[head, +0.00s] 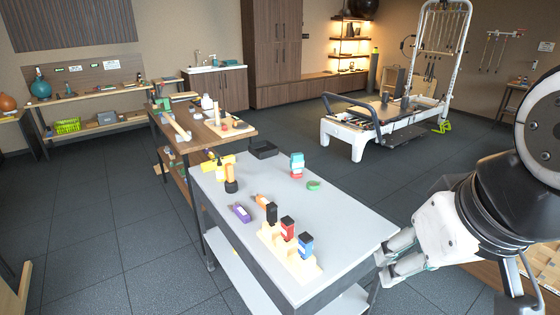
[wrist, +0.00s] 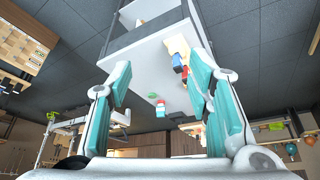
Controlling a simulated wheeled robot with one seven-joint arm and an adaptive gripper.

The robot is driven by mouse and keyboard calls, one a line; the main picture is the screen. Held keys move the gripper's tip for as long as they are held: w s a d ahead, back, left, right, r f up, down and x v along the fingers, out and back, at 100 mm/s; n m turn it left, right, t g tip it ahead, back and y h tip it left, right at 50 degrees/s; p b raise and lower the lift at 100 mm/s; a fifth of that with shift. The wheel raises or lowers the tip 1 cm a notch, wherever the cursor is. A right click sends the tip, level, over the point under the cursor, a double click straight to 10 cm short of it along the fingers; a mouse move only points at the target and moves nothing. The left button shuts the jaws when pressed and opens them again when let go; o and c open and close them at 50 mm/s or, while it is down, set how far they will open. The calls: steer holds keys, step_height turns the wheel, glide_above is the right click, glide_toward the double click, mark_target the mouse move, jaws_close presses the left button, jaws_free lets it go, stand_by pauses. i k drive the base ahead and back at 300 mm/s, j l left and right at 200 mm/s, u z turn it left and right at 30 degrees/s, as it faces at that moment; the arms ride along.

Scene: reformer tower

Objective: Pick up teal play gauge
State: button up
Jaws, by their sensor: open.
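A small upright block with teal, white and red parts (head: 297,165) stands at the far right part of the grey table. It is the most teal thing on this table, but I cannot tell for certain that it is the play gauge. It also shows in the wrist view (wrist: 160,108), between and beyond my fingers. A small green rounded thing (head: 314,185) lies close by. My gripper (head: 384,268) is beside the table's near right edge, well apart from both. In the wrist view my gripper (wrist: 158,82) has its two teal-padded fingers spread wide, with nothing between them.
The grey table (head: 345,225) carries a pale wooden holder (head: 300,265) with black, red and blue blocks near its front. A purple thing (head: 240,212), an orange-handled tool (head: 262,201) and a black tray (head: 263,150) lie further left and back. The table's right side is mostly clear.

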mark_target(296, 161)
steer(key=i+j+u, duration=0.15)
steer(key=j+u, duration=0.2)
steer(key=i+j+u, duration=0.35)
steer(key=j, duration=0.15)
steer(key=i+j+u, duration=0.15)
steer(key=j+u, duration=0.15)
steer(key=i+j+u, duration=0.15)
steer(key=i, duration=0.2)
steer(key=i+j+u, duration=0.15)
steer(key=i+z, duration=0.4)
steer(key=i+j+z, duration=0.2)
steer(key=i+z, duration=0.25)
steer(key=i+j+z, duration=0.4)
steer(key=i+z, duration=0.15)
steer(key=z, duration=0.25)
steer(key=i+z, duration=0.15)
steer(key=z, duration=0.3)
steer(key=i+j+z, duration=0.1)
steer(key=z, duration=0.3)
steer(key=i+j+z, duration=0.15)
steer(key=z, duration=0.25)
steer(key=i+j+z, duration=0.15)
steer(key=z, duration=0.3)
steer(key=i+j+z, duration=0.45)
steer(key=i+l, duration=0.05)
steer(key=l, duration=0.05)
